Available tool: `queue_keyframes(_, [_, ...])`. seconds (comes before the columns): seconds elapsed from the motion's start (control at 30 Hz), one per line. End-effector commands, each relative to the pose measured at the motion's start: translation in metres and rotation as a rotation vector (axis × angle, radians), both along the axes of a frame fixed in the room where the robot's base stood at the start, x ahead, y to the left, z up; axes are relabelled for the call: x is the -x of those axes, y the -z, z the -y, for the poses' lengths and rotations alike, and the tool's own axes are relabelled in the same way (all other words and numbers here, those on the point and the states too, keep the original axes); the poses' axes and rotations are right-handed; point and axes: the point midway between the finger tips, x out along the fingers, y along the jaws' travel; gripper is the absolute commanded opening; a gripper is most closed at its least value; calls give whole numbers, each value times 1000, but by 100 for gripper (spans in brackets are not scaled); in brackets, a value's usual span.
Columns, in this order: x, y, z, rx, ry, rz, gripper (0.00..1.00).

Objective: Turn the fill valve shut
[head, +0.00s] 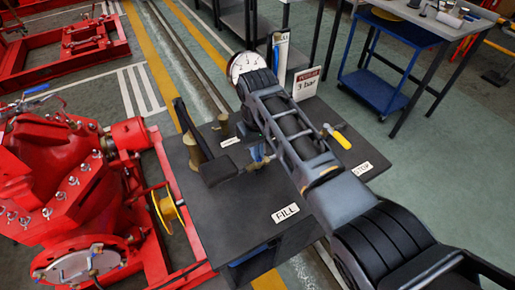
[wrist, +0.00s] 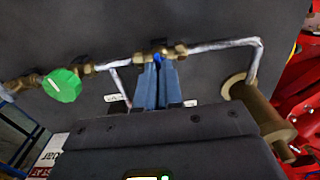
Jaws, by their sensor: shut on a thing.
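My gripper (wrist: 157,68) is shut on a small blue valve handle (wrist: 157,57), whose tip shows between its fingertips in the wrist view. The handle sits at brass fittings (wrist: 178,50) on a silver pipe (wrist: 220,45). Most of the handle is hidden by the fingers. In the head view my gripper (head: 258,158) is low over the dark panel, behind the FILL label (head: 286,213); the valve itself is largely hidden there. I cannot tell how far the handle is turned.
A green knob (wrist: 62,85) is on the pipe at left in the wrist view. A brass cylinder (wrist: 265,115) stands at right. In the head view, a yellow handle (head: 337,135) is near the STOP label (head: 362,168). The red pump (head: 60,165) stands close at left.

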Motion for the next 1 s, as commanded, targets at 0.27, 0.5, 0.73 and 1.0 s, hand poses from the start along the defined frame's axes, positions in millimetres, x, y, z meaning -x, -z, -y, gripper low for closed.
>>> queue_keyframes(0.27, [-1,-2,0,-2,4,3,0])
queue_keyframes(0.5, [-1,-1,0,-2,3,3,22])
queue_keyframes(0.73, [0,-1,0,-1,2,2,32])
queue_keyframes(1.0, [-1,-14,-1,-2,1,3,32])
